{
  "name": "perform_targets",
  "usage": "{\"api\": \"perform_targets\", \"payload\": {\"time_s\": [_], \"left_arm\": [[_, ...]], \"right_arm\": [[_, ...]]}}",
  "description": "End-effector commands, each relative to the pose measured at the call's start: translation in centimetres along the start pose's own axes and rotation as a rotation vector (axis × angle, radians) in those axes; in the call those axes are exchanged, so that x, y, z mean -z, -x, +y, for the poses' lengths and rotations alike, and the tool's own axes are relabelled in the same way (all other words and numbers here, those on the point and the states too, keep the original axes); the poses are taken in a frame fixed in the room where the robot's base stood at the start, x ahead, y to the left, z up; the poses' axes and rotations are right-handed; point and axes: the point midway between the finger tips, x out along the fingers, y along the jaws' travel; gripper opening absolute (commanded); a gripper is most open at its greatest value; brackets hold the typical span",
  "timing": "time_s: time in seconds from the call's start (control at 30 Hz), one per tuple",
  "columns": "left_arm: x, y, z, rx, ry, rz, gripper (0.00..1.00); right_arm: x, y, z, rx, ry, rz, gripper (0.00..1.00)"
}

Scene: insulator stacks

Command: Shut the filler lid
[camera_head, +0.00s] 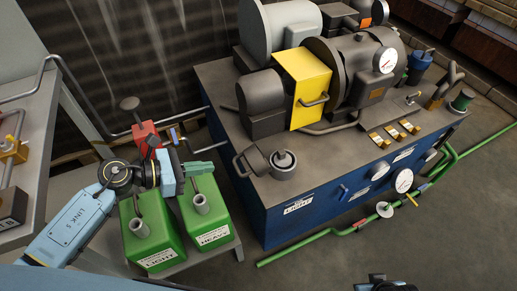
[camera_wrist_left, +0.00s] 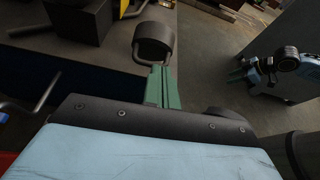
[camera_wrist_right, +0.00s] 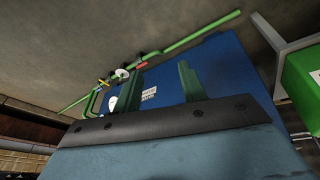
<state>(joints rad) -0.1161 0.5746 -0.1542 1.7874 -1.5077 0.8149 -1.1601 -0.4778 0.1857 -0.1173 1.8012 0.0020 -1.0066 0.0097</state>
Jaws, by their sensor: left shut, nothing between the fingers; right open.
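The filler neck (camera_head: 283,165) is a grey cylinder on the near left corner of the blue tank's top. The dark filler lid (camera_head: 255,160), with a loop handle, stands tilted open to its left. In the left wrist view a dark round part with a bent rod (camera_wrist_left: 153,45), apparently the lid, shows just beyond the fingertips; I cannot tell whether they touch it. My left gripper (camera_head: 206,168) is shut and empty, left of the lid, above the green cans. My right gripper (camera_wrist_right: 160,85) is open and empty, at the bottom edge of the head view (camera_head: 378,281).
Two green cans (camera_head: 150,235) with grey spouts stand on a low stand under my left gripper. The blue tank (camera_head: 275,222) carries a yellow box (camera_head: 302,88) and grey machinery. A green pipe (camera_head: 330,232) runs along its front. Floor at the lower right is clear.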

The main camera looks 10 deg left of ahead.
Motion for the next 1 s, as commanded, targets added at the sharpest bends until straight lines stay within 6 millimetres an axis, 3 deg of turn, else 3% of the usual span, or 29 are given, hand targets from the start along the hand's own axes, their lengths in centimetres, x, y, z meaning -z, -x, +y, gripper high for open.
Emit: {"api": "perform_targets", "payload": {"time_s": [0.07,0.17,0.63,0.8,1.0], "left_arm": [[0.3,0.5,0.9,-0.021,-0.049,0.035,0.0],[0.7,0.1,1.3,-0.03,-0.072,0.05,0.0],[1.1,-7.8,1.4,-0.027,-0.068,0.047,0.0],[1.1,-9.1,1.4,-0.027,-0.069,0.048,0.0],[1.1,-9.4,1.4,-0.027,-0.069,0.049,0.0]], "right_arm": [[-1.4,0.2,0.3,-0.004,-0.002,-0.06,0.41],[-1.9,0.3,0.3,-0.005,-0.003,-0.085,0.41],[0.3,3.1,-1.0,0.015,-0.01,-0.056,0.41],[0.7,3.9,-1.2,0.019,-0.011,-0.052,0.41],[0.8,4.2,-1.3,0.02,-0.012,-0.05,0.41]]}}
